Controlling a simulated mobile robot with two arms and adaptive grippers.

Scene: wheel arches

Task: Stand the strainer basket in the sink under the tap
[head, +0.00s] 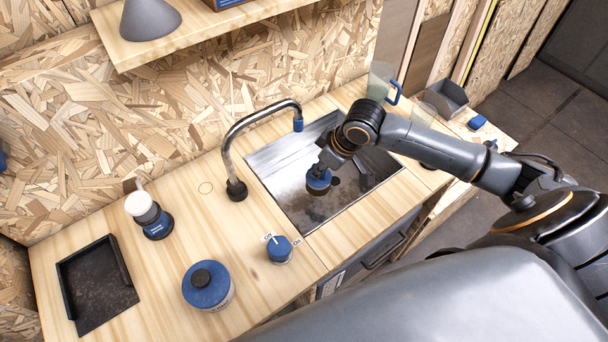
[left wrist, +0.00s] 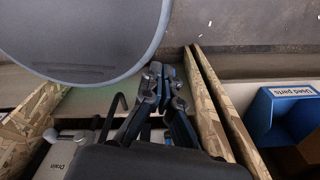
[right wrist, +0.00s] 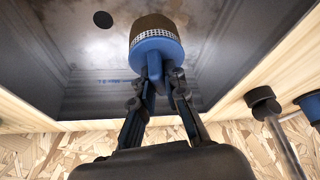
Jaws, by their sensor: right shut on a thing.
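The strainer basket (head: 318,180) has a blue top with a raised grip, a mesh band and a brownish end. It also shows in the right wrist view (right wrist: 155,50). My right gripper (head: 325,160) is shut on its grip, inside the sink (head: 293,165). I cannot tell whether the basket touches the sink floor. The tap (head: 237,140) arches from the counter left of the sink, its blue-tipped spout (head: 298,125) over the sink's back part. The basket is nearer the front than the spout. My left gripper (left wrist: 164,72) looks shut and empty, away from the sink.
On the counter left of the sink are a blue on/off knob (head: 279,249), a blue-topped canister (head: 208,285), a blue device with a white top (head: 150,214) and a dark tray (head: 98,284). A grey bin (head: 445,97) stands right of the sink.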

